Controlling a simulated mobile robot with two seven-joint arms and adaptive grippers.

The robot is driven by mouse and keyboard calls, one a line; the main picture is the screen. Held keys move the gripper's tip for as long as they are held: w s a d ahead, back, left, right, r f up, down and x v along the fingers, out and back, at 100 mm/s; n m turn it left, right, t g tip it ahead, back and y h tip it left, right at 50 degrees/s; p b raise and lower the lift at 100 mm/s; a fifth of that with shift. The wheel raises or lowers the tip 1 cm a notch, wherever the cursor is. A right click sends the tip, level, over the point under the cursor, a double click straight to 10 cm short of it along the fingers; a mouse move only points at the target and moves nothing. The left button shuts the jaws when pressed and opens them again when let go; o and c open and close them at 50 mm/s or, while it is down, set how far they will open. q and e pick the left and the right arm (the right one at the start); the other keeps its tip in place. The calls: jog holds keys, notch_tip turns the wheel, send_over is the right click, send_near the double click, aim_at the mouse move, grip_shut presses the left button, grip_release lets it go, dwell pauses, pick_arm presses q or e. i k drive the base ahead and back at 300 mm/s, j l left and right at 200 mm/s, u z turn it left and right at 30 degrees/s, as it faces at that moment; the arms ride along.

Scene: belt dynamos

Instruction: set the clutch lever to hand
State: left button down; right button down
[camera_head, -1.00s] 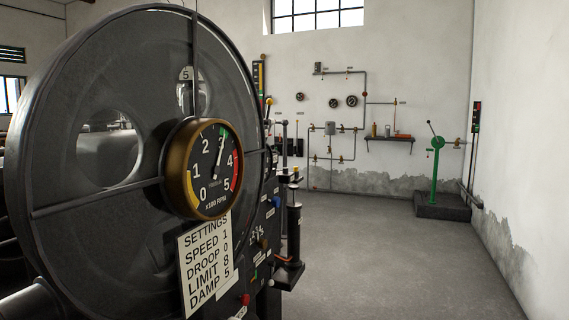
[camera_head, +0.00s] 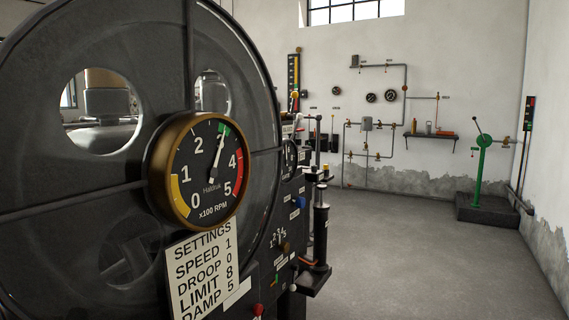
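No lever in view can be read as marked clutch or hand. Small levers and knobs stand along the side of the dark machine, seen edge-on: an orange knob (camera_head: 295,95), a white-tipped lever (camera_head: 298,118) and a red knob (camera_head: 258,309) low down. Their labels are too small or slanted to read. A green pedestal (camera_head: 482,165) with a dark tilted lever (camera_head: 478,126) stands at the far right; whether it is the clutch is not clear. Neither of my grippers is in view.
A large dark round casing (camera_head: 90,190) fills the left, close by. It carries a brass-rimmed RPM gauge (camera_head: 200,172), needle near 3, and a settings card (camera_head: 205,270). Grey floor (camera_head: 400,260) is clear to the right. A shelf (camera_head: 430,135) and pipes line the back wall.

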aim_at(300, 116)
jog(key=i+l+z, duration=0.45)
jog(key=l, duration=0.15)
jog(key=i+l+z, duration=0.5)
jog(key=i+l, duration=0.2)
jog(key=i, duration=0.3)
jog(key=i+l+z, duration=0.1)
jog(key=i, duration=0.4)
jog(key=i+l+z, duration=0.1)
jog(key=i+l, duration=0.15)
jog(key=i, duration=0.2)
jog(key=i+u, duration=0.35)
jog(key=u, duration=0.15)
jog(key=i+u, duration=0.45)
jog(key=i+l+u, duration=0.25)
jog(key=u, duration=0.25)
jog(key=i+u, duration=0.15)
jog(key=u, duration=0.25)
jog(key=i+l+u, duration=0.15)
jog(key=u, duration=0.2)
jog(key=i+l+u, duration=0.1)
jog(key=u, duration=0.3)
jog(key=i+l+u, duration=0.1)
jog(key=l+u, duration=0.25)
jog(key=i+l+u, duration=0.2)
jog(key=u, duration=0.25)
jog(key=i+l+u, duration=0.15)
jog(key=l+u, duration=0.3)
jog(key=i+l+u, duration=0.1)
jog(key=l+u, duration=0.2)
jog(key=u, duration=0.15)
